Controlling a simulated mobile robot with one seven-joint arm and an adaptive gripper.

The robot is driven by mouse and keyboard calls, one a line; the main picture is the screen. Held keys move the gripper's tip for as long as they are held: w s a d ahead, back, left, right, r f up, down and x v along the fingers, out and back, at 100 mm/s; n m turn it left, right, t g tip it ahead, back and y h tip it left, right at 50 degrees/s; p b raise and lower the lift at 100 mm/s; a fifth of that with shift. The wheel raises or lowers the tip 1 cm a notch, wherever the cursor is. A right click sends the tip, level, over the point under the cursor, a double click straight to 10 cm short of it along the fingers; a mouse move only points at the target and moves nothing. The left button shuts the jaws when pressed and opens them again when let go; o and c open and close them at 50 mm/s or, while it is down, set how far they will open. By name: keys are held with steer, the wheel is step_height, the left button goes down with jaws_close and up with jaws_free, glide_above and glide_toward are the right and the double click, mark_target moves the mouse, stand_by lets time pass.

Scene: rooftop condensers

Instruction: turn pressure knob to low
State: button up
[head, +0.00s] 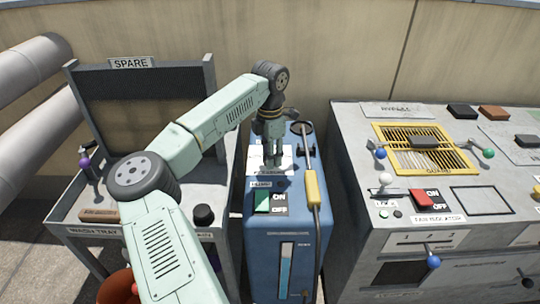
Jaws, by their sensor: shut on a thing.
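A blue machine (305,232) stands in the middle of the head view. A pale panel (257,160) lies on its top, with a small label at the front that is too small to read surely. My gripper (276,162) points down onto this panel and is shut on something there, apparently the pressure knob. The fingers hide the knob, so its setting and pointer cannot be seen.
A green ON/OFF switch (262,202) sits in front of the panel. A yellow-handled wand (312,189) lies along the machine's right side. A grey console (350,160) stands at right, a wash cart (60,212) at left, and a wall behind.

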steer(key=n+b, duration=0.1)
steer(key=n, duration=0.4)
steer(key=n+b, duration=0.1)
steer(key=n, duration=0.5)
steer(key=n+b, duration=0.1)
steer(key=n, duration=0.4)
steer(key=n+b, duration=0.1)
steer(key=n, duration=0.4)
steer(key=shift+n, duration=0.4)
steer(key=o, duration=1.2)
steer(key=shift+c, duration=0.2)
